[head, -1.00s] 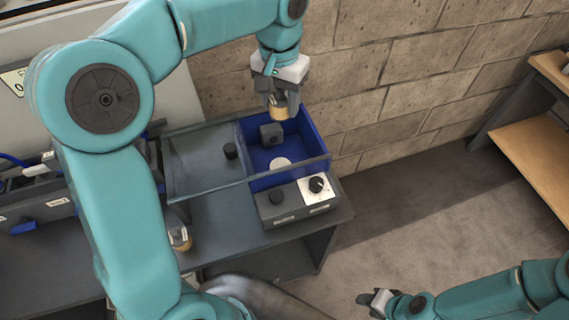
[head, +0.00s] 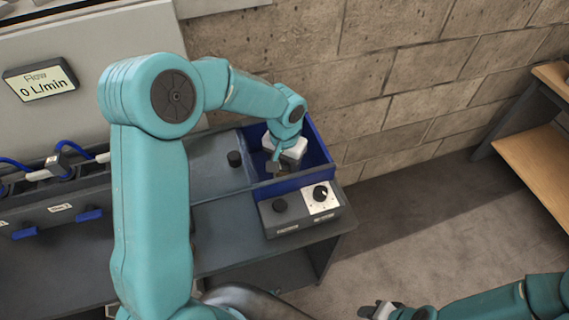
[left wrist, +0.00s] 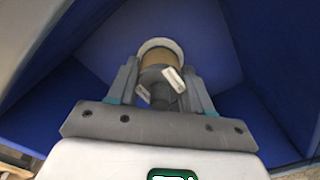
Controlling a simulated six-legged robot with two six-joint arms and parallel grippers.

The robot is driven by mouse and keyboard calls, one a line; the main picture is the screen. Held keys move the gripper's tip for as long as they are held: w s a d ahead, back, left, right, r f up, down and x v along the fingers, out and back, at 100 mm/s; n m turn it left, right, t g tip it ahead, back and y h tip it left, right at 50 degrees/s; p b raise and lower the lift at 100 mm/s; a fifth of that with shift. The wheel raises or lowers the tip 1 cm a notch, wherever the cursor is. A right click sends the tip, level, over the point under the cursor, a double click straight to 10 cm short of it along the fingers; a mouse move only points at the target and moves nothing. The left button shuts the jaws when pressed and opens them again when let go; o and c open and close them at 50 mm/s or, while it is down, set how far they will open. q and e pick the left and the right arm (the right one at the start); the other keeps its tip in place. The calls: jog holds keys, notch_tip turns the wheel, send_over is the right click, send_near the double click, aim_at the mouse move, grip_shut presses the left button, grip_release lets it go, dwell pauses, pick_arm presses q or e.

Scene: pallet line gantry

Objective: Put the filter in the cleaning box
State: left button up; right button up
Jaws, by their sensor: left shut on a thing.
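The cleaning box (head: 319,152) is a blue open tray at the end of the bench. My left gripper (head: 280,168) reaches down inside it. In the left wrist view its fingers (left wrist: 158,88) are shut on the filter (left wrist: 158,64), a tan cylinder with a grey part and white labels. A pale round disc or rim (left wrist: 161,43) shows just beyond the filter. I cannot tell whether the filter touches the box floor. In the head view the gripper and arm mostly hide the filter. My right gripper (head: 376,309) is at the bottom edge, away from the bench; its jaws are unclear.
A grey control box with two knobs (head: 301,209) stands against the near side of the blue box. A flow display (head: 40,82) and blue-handled valves (head: 88,215) are further left. A brick wall stands behind.

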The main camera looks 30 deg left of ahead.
pick_arm(q)
jog(key=shift+f, duration=0.2)
jog(key=shift+r, duration=0.1)
jog(key=shift+f, duration=0.3)
jog(key=o, duration=1.1)
jog(key=shift+c, duration=0.2)
jog(key=shift+r, duration=0.1)
jog(key=shift+r, duration=0.35)
notch_tip(320, 180, up, 12)
jog(key=shift+f, duration=0.15)
